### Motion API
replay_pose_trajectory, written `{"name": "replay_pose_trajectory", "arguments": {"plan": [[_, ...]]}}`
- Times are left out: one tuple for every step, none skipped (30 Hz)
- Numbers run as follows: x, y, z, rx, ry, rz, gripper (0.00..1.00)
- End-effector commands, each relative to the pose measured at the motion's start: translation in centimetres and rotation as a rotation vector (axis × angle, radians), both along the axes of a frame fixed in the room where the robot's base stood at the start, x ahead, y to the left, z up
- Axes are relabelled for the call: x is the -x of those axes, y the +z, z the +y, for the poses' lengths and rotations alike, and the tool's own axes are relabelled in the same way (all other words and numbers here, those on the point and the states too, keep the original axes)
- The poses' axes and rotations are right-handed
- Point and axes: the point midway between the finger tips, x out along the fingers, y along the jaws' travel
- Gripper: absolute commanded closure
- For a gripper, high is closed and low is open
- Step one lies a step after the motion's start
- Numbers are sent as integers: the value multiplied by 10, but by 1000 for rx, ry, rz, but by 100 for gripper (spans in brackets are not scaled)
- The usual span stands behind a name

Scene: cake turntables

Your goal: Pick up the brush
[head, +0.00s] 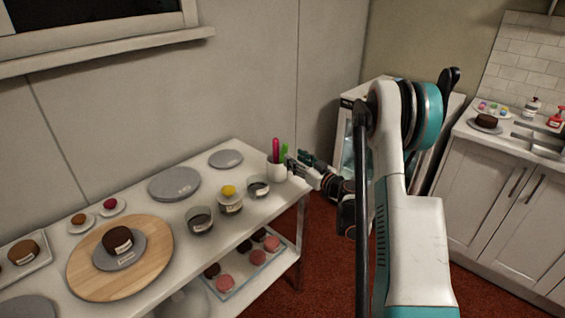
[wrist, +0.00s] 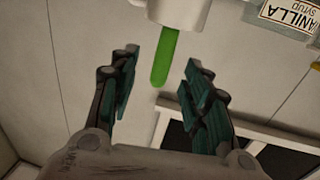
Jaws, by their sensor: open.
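A white cup (head: 276,171) stands at the right end of the table with a pink handle (head: 276,150) and a green handle (head: 284,153) rising from it. No bristles show, so I cannot tell which handle belongs to the brush. My gripper (head: 297,165) is just right of the cup, at handle height. In the wrist view my gripper (wrist: 162,72) is open. The green handle (wrist: 164,58) hangs from the cup (wrist: 175,12) in the gap between the fingertips, as the picture is upside down. No finger visibly presses on it. The pink handle is not in the wrist view.
The white table (head: 225,252) holds grey turntables (head: 174,184), a wooden board (head: 85,262) with a small dark cake, and glass jars (head: 199,220). A jar (head: 258,187) stands close left of the cup. A tray of macarons sits on the lower shelf.

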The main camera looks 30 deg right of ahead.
Motion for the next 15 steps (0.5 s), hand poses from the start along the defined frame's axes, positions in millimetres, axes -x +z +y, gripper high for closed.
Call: {"name": "replay_pose_trajectory", "arguments": {"plan": [[-7, -1, 2, 0, 1, 0, 56], [-10, -1, 2, 0, 1, 0, 56], [-12, -1, 3, 0, 0, 0, 56], [-14, -1, 3, 0, 0, 0, 56], [-15, 0, 3, 0, 0, 0, 56], [-17, 0, 4, 0, 0, -1, 56], [-19, 0, 4, 0, 0, -1, 56], [-21, 0, 5, 0, 0, -1, 56], [-25, -1, 7, 0, 1, -1, 56], [-29, -1, 9, 0, 1, -1, 56], [-34, -1, 10, 0, 1, -1, 56], [-39, -2, 12, 0, 1, -1, 56], [-44, -2, 14, 0, 2, -1, 56], [-48, -1, 15, 0, 2, -1, 56], [-53, -1, 16, 0, 0, -1, 56]]}}
